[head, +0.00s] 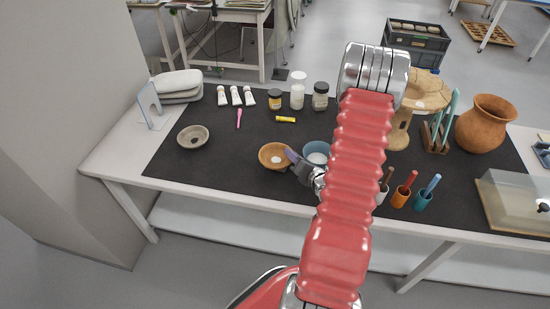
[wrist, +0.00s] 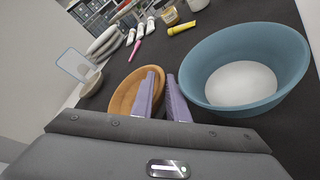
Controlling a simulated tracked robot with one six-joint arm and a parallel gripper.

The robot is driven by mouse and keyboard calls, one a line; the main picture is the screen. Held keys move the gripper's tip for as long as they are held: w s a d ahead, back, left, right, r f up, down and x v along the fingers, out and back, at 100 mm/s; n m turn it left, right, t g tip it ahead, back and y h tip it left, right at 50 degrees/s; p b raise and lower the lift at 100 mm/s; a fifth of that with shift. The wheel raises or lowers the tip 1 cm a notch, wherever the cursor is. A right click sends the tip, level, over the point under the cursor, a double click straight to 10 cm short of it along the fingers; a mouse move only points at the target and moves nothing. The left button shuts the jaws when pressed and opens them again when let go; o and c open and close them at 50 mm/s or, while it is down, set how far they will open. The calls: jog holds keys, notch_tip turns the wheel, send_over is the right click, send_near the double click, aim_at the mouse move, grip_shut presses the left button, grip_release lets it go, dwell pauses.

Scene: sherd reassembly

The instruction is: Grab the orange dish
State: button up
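The orange dish (head: 271,155) is a shallow round bowl on the dark mat, with a pale patch inside. It also shows in the wrist view (wrist: 125,92), left of the blue bowl. My gripper (head: 289,156) is at the dish's right rim.
A blue bowl (wrist: 287,56) with a white inside stands close on the right. A grey bowl (head: 193,131) is farther left. Jars (head: 297,101), tubes (head: 236,96) and a yellow stick (head: 285,119) lie behind. The mat between the grey bowl and the dish is clear.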

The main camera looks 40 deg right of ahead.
jog(key=shift+c, duration=0.3)
grip_shut()
jog(key=shift+r, duration=0.15)
notch_tip(320, 180, up, 10)
dwell(0.9)
jog(key=shift+w+a, duration=0.1)
dwell(0.4)
